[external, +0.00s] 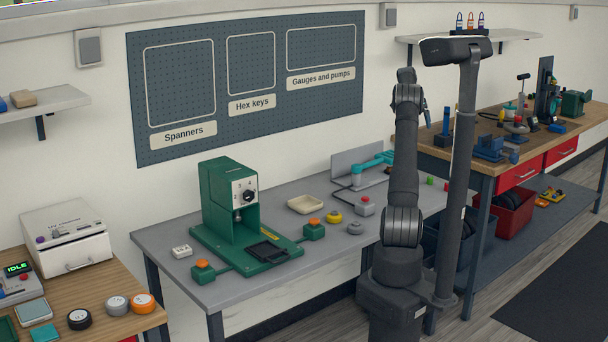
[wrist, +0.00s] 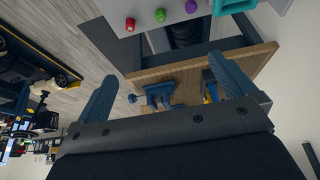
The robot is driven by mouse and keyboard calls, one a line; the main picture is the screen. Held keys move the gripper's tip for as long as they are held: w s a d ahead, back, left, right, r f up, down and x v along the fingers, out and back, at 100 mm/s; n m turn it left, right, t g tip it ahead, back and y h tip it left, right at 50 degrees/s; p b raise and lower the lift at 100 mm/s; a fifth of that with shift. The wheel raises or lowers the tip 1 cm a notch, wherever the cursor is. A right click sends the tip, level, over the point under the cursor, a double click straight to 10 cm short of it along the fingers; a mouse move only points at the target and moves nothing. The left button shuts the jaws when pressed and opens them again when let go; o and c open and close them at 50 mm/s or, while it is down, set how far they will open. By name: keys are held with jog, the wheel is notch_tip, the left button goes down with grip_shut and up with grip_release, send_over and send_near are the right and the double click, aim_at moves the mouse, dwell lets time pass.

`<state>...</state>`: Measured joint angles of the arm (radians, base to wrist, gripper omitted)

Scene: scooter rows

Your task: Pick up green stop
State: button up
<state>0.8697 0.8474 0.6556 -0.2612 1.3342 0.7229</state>
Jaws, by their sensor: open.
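A small green stop (external: 430,181) sits at the right end of the grey table, partly close to my arm in the external view. In the wrist view the green stop (wrist: 161,16) is near the top edge, between a red stop (wrist: 130,24) and a blue-purple stop (wrist: 191,6). The red stop also shows in the external view (external: 446,187). My gripper (wrist: 163,68) is open, with nothing between its two blue-grey fingers. It is raised and apart from the stops. In the external view it is mostly hidden behind my arm.
The grey table (external: 160,241) holds a green press (external: 229,198), a cream tray (external: 305,204) and a teal-handled device (external: 373,165). A wooden bench (external: 448,155) with a blue vise (wrist: 160,92) stands to the right. A dark post (external: 460,190) rises beside my arm.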

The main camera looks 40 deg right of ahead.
dwell(0.4)
jog(key=c, duration=1.1)
jog(key=shift+o, duration=0.2)
jog(key=n+t, duration=0.3)
jog(key=n, duration=0.4)
send_near(430, 177)
jog(key=x, duration=1)
jog(key=shift+w+d, duration=0.15)
jog(key=shift+d, duration=0.15)
